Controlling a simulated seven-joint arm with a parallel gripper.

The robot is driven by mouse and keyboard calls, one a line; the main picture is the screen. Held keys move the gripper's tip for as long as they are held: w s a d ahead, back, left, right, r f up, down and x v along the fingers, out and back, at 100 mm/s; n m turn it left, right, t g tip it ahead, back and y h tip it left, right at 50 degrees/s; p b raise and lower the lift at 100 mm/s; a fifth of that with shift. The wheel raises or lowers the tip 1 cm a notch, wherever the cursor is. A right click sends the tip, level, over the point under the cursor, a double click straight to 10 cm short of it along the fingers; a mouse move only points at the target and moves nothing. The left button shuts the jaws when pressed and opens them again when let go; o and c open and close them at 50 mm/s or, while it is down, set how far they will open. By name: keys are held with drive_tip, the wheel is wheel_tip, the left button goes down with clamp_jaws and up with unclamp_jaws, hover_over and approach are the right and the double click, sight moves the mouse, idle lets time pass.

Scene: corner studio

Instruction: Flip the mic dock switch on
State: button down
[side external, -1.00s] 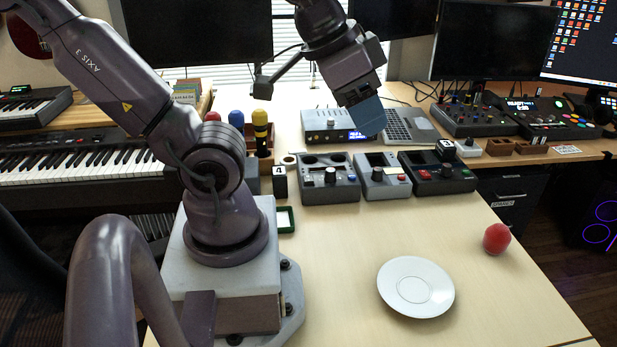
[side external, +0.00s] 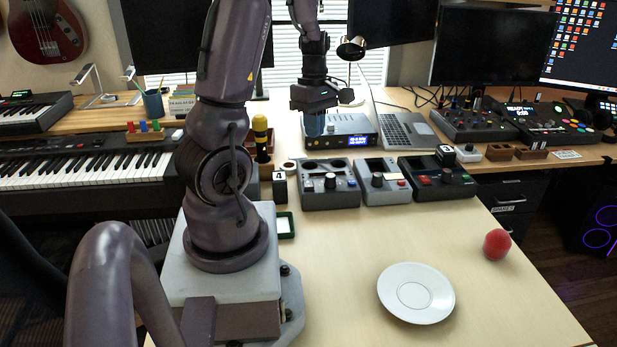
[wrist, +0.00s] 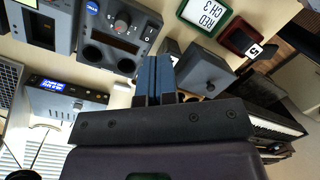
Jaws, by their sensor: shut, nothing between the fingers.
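A dark grey unit with two round holes (side external: 345,199) stands at the back of the table and looks like the mic dock; I see no readable name on it. It has a black knob and a blue badge. In the wrist view the unit (wrist: 113,32) is at the upper left, with its round holes, knob, blue round badge and a small light-marked switch (wrist: 148,33) near its right edge. The switch's position is too small to tell. My gripper (side external: 313,130) is shut and empty, pointing down behind the unit. Its blue fingers (wrist: 153,62) are together, apart from the switch.
Two more control boxes (side external: 383,192) stand close to the right. A rack unit with a blue display (side external: 350,127) is behind. A yellow-topped microphone (side external: 261,135) stands left. A white plate (side external: 440,299) and red ball (side external: 497,244) lie in front; the table between is clear.

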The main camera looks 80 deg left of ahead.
sight(309, 186)
drive_tip(key=shift+s+a+f+n, duration=0.15)
drive_tip(key=shift+a+n, duration=0.5)
drive_tip(key=shift+n, duration=1.05)
drive_tip(key=shift+s+a+n, duration=0.2)
drive_tip(key=shift+a+n, duration=0.5)
drive_tip(key=shift+n, duration=1)
drive_tip(key=shift+s+a+f+n, duration=0.15)
drive_tip(key=shift+a+n, duration=0.5)
drive_tip(key=shift+n, duration=1.05)
drive_tip(key=f, duration=0.4)
drive_tip(key=d+f, duration=0.1)
drive_tip(key=f, duration=0.9)
drive_tip(key=shift+d, duration=0.35)
drive_tip(key=shift+r, duration=0.1)
drive_tip(key=shift+d+f, duration=0.1)
drive_tip(key=shift+f, duration=0.2)
